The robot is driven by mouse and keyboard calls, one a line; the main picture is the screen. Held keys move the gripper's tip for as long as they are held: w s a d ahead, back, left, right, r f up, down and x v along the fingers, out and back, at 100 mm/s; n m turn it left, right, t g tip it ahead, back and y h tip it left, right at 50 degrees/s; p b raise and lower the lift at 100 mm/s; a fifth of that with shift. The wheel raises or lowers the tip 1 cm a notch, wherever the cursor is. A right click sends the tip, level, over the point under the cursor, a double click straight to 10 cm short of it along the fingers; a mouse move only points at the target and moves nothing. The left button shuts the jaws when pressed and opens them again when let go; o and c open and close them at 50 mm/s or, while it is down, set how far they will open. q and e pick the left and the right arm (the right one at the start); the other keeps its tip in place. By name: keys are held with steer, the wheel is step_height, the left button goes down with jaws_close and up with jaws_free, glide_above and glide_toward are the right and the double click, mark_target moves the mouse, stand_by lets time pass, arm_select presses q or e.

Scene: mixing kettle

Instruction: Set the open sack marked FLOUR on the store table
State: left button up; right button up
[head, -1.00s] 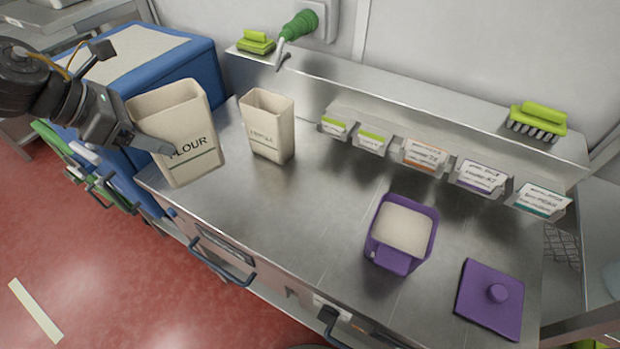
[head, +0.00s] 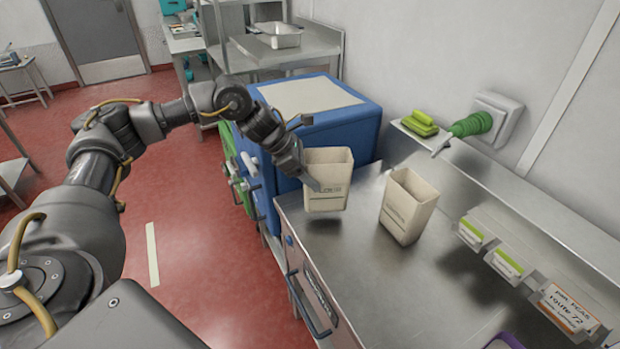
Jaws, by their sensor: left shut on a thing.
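The open FLOUR sack (head: 335,170) is a cream, open-topped bag with dark lettering, hard to read now. My left gripper (head: 313,182) is shut on its left side and holds it roughly upright over the far left end of the steel counter (head: 365,285). I cannot tell whether its base touches the counter. A steel table (head: 300,52) stands in the back beyond the blue bin; no label shows whether it is the store table. My right gripper is out of view.
A second cream sack (head: 407,210) stands on the counter, right of the held one. A blue bin (head: 345,118) with a pale top stands behind it. A metal pan (head: 280,36) sits on the back table. Red floor (head: 190,240) is open at the left.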

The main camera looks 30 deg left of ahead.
arm_select(q)
steer(key=shift+w+a+f, duration=0.15)
steer(key=shift+w+f, duration=0.1)
steer(key=shift+f, duration=0.15)
step_height(320, 180, down, 3)
steer(key=shift+w+r+p, duration=0.1)
steer(key=shift+p, duration=0.95)
steer(key=shift+a+f, duration=0.1)
steer(key=shift+f, duration=0.15)
steer(key=o, duration=1.8)
